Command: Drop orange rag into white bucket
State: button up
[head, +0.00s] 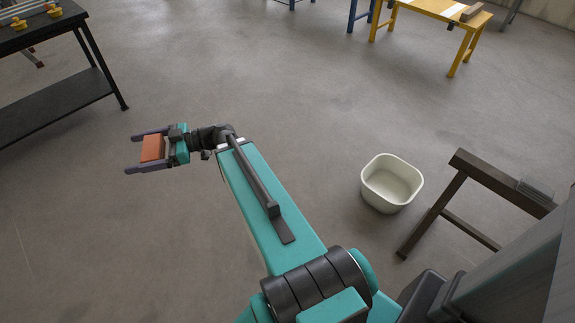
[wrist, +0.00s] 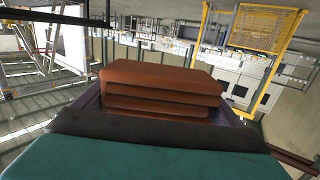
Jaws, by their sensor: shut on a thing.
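The orange rag (head: 152,148) is a folded, layered orange-brown block. My gripper (head: 130,153) is shut on it, with one dark finger on each side, held out over the floor at the left of the head view. The rag (wrist: 160,88) also fills the middle of the wrist view, its folds stacked between the fingers. The white bucket (head: 391,183) is a rounded square tub on the floor, right of centre in the head view. It looks empty and stands well to the right of my gripper, apart from it. The bucket does not show in the wrist view.
A dark trestle (head: 470,200) stands close to the bucket's right. A black table (head: 50,105) with small yellow things is at the upper left. A yellow table (head: 435,12) is at the upper right. The grey floor between my gripper and the bucket is clear except for my arm.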

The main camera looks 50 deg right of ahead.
aim_at(389, 190)
jog(key=z, duration=0.4)
jog(key=i, duration=1.2)
jog(key=z, duration=1.15)
jog(key=i, duration=0.65)
jog(key=z, duration=0.35)
